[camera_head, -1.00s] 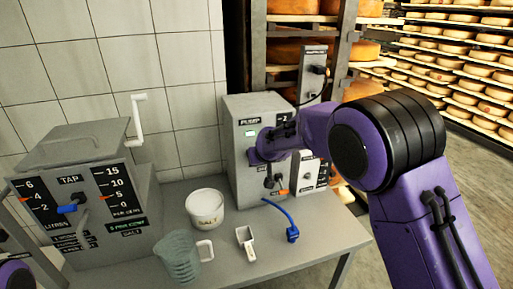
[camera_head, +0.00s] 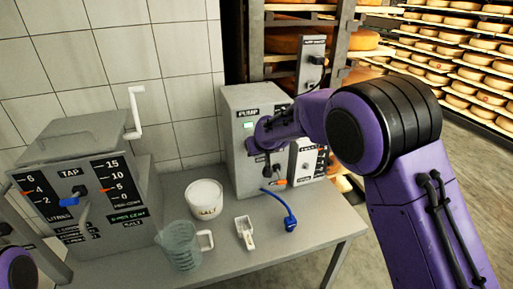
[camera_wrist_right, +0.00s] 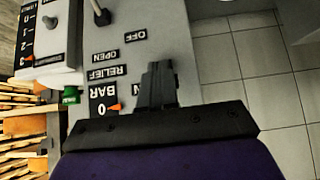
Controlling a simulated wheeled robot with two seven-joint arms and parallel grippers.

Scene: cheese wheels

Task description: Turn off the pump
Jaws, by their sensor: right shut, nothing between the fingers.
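The pump (camera_head: 232,165) is a grey box at the back right of the table, with a PUMP label and a small lit green window (camera_head: 248,126) on its front. My right arm reaches across its front, and the wrist hides part of the panel and the fingers in the head view. In the right wrist view my right gripper (camera_wrist_right: 158,75) is shut and empty, close to the panel, among labels reading OFF, OPEN, RELIEF and BAR. The fingers cover part of the panel, so a switch there cannot be made out. A dark lever (camera_wrist_right: 101,14) shows beyond the OPEN label. My left gripper is out of view.
A grey tap unit (camera_head: 90,135) with a white crank stands at the left. Cheese shelves stand behind.

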